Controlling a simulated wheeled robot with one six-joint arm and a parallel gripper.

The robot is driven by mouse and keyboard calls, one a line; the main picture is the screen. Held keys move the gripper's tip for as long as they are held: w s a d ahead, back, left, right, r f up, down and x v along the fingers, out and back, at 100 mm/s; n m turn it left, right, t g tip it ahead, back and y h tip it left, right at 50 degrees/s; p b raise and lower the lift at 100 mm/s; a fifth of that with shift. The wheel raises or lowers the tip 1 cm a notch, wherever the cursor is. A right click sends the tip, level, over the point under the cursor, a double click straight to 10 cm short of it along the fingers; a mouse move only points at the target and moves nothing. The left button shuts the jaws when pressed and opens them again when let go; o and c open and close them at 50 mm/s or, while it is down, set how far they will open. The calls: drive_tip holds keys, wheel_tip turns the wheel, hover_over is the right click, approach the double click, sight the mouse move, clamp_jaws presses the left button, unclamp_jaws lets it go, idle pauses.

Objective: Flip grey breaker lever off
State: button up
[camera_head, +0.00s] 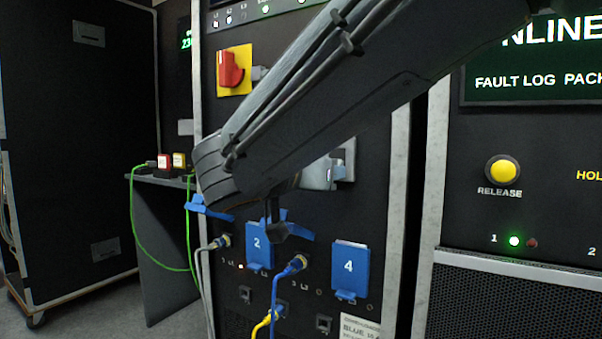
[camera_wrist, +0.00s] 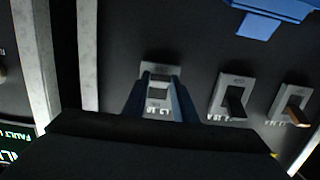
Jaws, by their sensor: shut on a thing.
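The grey breaker lever (camera_wrist: 158,94) is on a pale plate at the left of a row of three in the wrist view. My gripper (camera_wrist: 160,82) has its two fingers on either side of this lever and is shut on it. The black lever (camera_wrist: 234,103) and the brown lever (camera_wrist: 295,112) stand to its right, apart from my fingers. In the head view my arm covers most of the breaker row. A pale metal part (camera_head: 346,160) shows past the arm's lower edge there.
Blue socket covers marked 2 (camera_head: 257,246) and 4 (camera_head: 350,270) and plugged cables hang below my arm. A red rotary switch (camera_head: 231,70) is at upper left. A yellow release button (camera_head: 503,171) is on the right panel. Open floor shows at lower left.

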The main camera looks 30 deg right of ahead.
drive_tip(key=shift+f, duration=0.1)
drive_tip(key=o, duration=1)
drive_tip(key=shift+o, duration=0.2)
drive_tip(key=shift+a, duration=0.1)
drive_tip(key=p+v, duration=0.2)
drive_tip(key=v, duration=0.5)
drive_tip(key=shift+s+a+p, duration=0.2)
drive_tip(key=shift+a+p, duration=0.05)
drive_tip(key=shift+p, duration=0.05)
